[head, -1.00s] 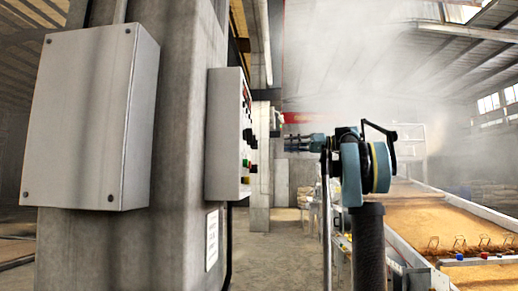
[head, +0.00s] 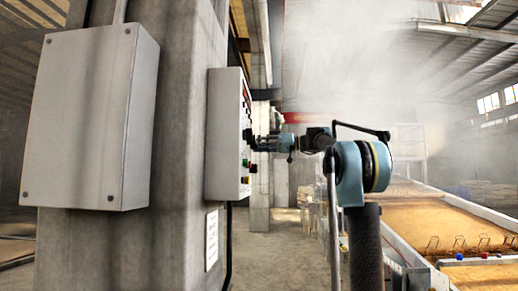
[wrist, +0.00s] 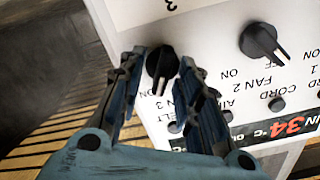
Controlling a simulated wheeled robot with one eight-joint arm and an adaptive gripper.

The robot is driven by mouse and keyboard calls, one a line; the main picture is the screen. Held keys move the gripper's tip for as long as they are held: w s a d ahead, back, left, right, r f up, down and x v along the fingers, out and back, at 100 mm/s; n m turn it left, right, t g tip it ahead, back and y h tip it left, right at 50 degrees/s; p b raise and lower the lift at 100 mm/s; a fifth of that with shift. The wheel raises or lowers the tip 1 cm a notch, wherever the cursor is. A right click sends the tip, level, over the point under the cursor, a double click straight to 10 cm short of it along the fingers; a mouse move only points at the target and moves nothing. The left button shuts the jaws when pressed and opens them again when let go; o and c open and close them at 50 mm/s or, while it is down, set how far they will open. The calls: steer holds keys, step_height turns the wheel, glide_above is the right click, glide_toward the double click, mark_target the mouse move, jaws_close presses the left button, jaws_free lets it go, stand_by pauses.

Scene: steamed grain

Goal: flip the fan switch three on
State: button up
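The fan switch three (wrist: 160,65) is a black rotary knob on a white panel, beside an upside-down label partly hidden by my finger. Its pale pointer mark faces down in the wrist view. My gripper (wrist: 161,72) has one finger on each side of this knob. The fingers are apart, with the knob between the tips; firm contact cannot be told. In the head view my gripper (head: 254,143) is at the face of the control box (head: 222,140), which hides the knob.
A second black knob (wrist: 260,42), labelled FAN 2, sits to the right. A red digital display (wrist: 290,125) lies below. In the head view, a grey box (head: 90,115) hangs on the concrete pillar (head: 185,80). Grain beds (head: 430,215) lie at the right.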

steer(key=shift+c, duration=0.6)
jaws_close()
steer(key=shift+m, duration=1.2)
steer(key=shift+o, duration=0.6)
jaws_free()
steer(key=shift+w+f, duration=0.1)
steer(key=shift+w, duration=0.05)
